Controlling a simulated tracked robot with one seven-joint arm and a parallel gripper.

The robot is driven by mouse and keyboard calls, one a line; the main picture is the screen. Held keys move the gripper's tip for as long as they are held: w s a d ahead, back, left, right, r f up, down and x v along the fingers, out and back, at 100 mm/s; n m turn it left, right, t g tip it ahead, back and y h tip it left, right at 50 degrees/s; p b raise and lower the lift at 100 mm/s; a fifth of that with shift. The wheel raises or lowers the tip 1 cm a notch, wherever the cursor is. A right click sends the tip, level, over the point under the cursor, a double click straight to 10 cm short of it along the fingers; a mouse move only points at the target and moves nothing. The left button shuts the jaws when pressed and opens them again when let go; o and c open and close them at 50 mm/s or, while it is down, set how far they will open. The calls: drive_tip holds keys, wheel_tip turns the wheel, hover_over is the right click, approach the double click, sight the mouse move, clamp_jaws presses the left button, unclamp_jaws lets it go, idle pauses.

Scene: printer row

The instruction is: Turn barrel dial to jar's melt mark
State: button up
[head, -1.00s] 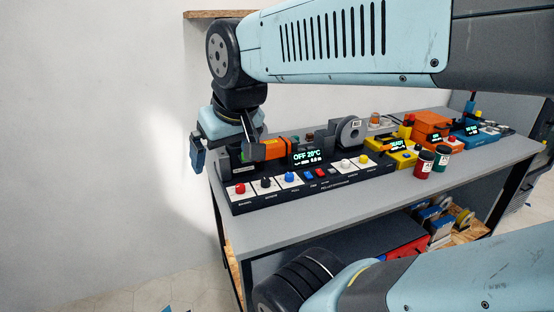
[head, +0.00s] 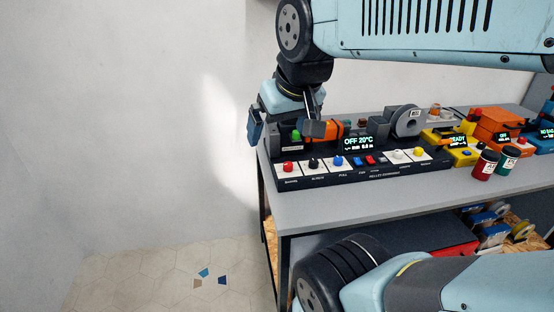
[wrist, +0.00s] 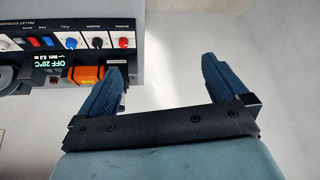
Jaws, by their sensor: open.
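The barrel dial (head: 288,167) is a red knob on a white plate at the left end of the black extruder panel. It also shows upside down in the wrist view (wrist: 123,42). The extruder display (head: 358,142) reads OFF 20°C. In the head view my gripper (head: 256,130) hangs at the bench's left end, apart from the dial.
Black, blue, white and yellow knobs (head: 419,154) share the panel with small buttons. A grey spool (head: 408,121) stands behind it. Yellow (head: 462,156) and orange (head: 495,124) machines stand right. The front of the grey bench (head: 380,202) is clear.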

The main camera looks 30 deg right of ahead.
drive_tip(key=shift+w+d, duration=0.1)
drive_tip(key=shift+w, duration=0.15)
drive_tip(key=c, duration=0.3)
drive_tip(key=w+d+n+g, duration=0.1)
drive_tip(key=w, duration=0.2)
drive_tip(key=w+d+f+n+g, duration=0.1)
drive_tip(key=w+d, duration=0.1)
drive_tip(key=w, duration=0.2)
drive_tip(key=w+d+f+n+g, duration=0.1)
drive_tip(key=w+d, duration=0.1)
drive_tip(key=w, duration=0.1)
drive_tip(key=shift+w+d+f, duration=0.15)
drive_tip(key=shift+w+f, duration=0.1)
drive_tip(key=shift+w, duration=0.05)
drive_tip(key=c, duration=0.5)
drive_tip(key=n+g, duration=0.3)
hover_over(288, 164)
wheel_tip(288, 164, down, 7)
wheel_tip(288, 164, down, 14)
drive_tip(key=shift+w+d+f, duration=0.1)
drive_tip(key=shift+f, duration=0.05)
drive_tip(key=c, duration=1)
